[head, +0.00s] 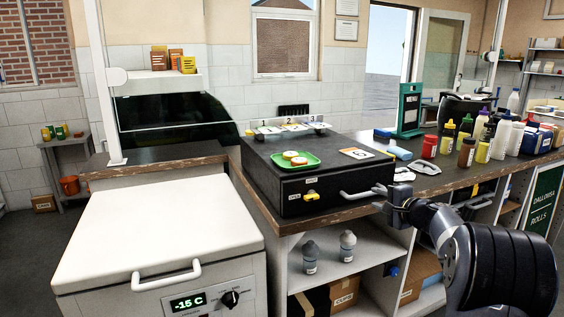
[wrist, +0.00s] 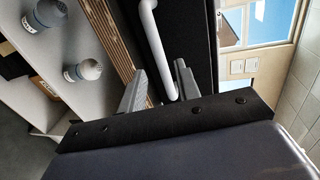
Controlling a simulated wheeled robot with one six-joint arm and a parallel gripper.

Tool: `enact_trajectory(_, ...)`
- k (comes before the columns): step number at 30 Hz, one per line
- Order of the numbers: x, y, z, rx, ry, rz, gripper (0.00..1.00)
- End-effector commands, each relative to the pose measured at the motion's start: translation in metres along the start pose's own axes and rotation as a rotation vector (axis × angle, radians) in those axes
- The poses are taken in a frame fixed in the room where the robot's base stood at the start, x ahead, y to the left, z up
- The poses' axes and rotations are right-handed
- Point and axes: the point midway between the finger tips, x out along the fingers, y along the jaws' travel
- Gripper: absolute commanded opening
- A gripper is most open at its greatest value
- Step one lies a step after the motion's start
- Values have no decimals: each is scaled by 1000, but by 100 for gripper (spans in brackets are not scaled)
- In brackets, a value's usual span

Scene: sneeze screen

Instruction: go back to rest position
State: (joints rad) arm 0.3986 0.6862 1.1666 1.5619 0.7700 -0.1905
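My gripper (head: 388,200) is at the right end of the black drawer box (head: 290,203) on the counter, close to the white bar handle (head: 360,195). In the wrist view my gripper (wrist: 157,82) has its two fingers apart, with the white handle (wrist: 154,40) reaching down between them. I cannot tell whether the fingers touch the handle. The drawer looks closed. A yellow knob (head: 311,196) sits on its front.
A green tray (head: 281,165) with food lies on the box. A white freezer (head: 165,228) stands at left. Several bottles (head: 447,137) crowd the counter at right. Two grey bottles (head: 347,246) stand on the shelf below.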

Motion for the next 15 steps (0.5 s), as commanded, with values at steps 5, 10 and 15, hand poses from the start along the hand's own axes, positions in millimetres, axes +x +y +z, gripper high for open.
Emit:
enact_trajectory(5,35,-1,1,0,-3,1,32)
enact_trajectory(10,48,1,-1,1,2,-1,32)
enact_trajectory(15,17,7,-1,2,3,-1,32)
